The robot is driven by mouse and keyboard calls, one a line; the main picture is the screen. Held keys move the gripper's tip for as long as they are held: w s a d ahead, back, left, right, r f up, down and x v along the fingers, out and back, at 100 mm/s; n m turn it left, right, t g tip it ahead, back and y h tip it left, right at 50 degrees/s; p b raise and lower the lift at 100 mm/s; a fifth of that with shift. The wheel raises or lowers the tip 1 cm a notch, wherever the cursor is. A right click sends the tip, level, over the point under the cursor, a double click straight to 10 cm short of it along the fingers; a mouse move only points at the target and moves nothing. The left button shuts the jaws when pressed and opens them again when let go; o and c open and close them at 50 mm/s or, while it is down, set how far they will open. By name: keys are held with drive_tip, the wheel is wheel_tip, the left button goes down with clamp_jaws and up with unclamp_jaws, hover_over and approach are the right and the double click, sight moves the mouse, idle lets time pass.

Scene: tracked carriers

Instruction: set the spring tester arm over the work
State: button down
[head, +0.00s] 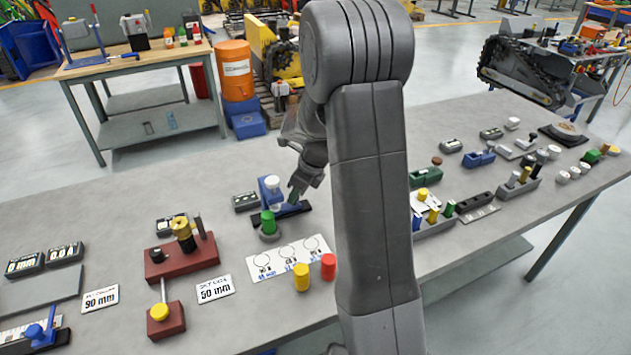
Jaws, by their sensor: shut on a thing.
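What looks like the spring tester is a small blue stand (268,187) with a white knob, left of my gripper on the grey bench. A dark blue-black bar (291,211), seemingly its arm, lies at its foot under my fingers. My gripper (293,197) points down and is shut at this bar; the fingertips are small, so the exact grip is hard to see.
A small display box (246,202) stands left of the tester. A white card with circles (289,257), a yellow cylinder (302,278) and a red cylinder (328,267) are in front. A dark red fixture (182,258) is at left. My arm hides the bench's middle.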

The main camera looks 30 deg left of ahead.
drive_tip(key=shift+s+a, duration=0.8)
drive_tip(key=shift+s, duration=0.15)
drive_tip(key=c, duration=1.4)
unclamp_jaws()
drive_tip(key=shift+o, duration=1.3)
drive_tip(key=shift+s+a, duration=0.15)
drive_tip(key=shift+d+r, duration=0.25)
drive_tip(key=shift+r, duration=0.3)
drive_tip(key=v, duration=1.2)
drive_tip(key=shift+d+r, duration=0.2)
drive_tip(key=shift+r, duration=0.1)
